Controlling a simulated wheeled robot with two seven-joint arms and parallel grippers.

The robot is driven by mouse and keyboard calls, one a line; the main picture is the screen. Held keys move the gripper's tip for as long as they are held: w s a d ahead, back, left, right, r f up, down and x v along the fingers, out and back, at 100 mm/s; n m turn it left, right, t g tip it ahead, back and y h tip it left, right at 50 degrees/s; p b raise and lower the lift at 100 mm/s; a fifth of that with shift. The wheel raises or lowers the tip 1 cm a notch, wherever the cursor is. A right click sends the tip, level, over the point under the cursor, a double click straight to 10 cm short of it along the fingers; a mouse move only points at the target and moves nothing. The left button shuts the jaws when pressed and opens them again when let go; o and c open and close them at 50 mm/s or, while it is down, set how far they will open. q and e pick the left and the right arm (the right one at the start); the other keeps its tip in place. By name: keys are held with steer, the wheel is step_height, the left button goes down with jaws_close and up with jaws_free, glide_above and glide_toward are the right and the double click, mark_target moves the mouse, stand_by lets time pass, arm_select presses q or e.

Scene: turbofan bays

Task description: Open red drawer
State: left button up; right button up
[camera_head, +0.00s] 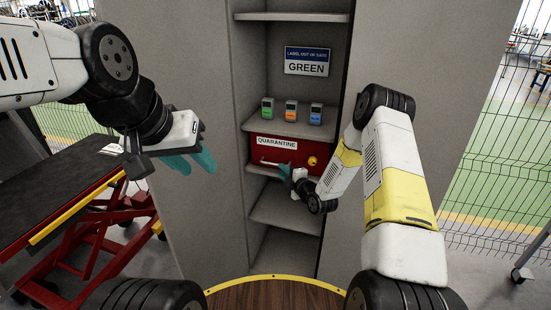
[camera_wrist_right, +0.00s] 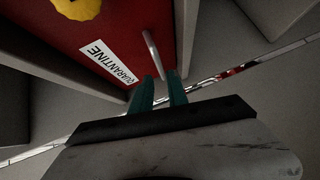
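The red drawer (camera_head: 290,151) with a white "QUARANTINE" label sits in the grey cabinet and looks shut. Its thin pale bar handle (camera_head: 270,163) is on the front, left of a yellow knob (camera_head: 312,161). In the right wrist view, the drawer (camera_wrist_right: 120,25) fills the top left and the handle (camera_wrist_right: 152,52) runs down to the fingertips. My right gripper (camera_head: 285,172) is at the handle; its teal fingers (camera_wrist_right: 160,76) are apart, with the handle's near end at the gap between them. Contact is unclear. My left gripper (camera_head: 193,165) is open and empty, left of the cabinet opening.
Three small devices (camera_head: 291,112) with coloured faces stand on the shelf above the drawer. A "GREEN" sign (camera_head: 306,61) hangs on the back wall. An open shelf (camera_head: 285,212) lies below. A red lift table (camera_head: 70,190) stands left; wire fencing (camera_head: 500,150) is at right.

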mark_target(274, 164)
steer(key=x, duration=0.7)
steer(key=shift+w+a, duration=0.2)
steer(key=shift+w, duration=0.15)
steer(key=shift+c, duration=0.2)
jaws_close()
steer(key=shift+f, duration=0.1)
stand_by(0.8)
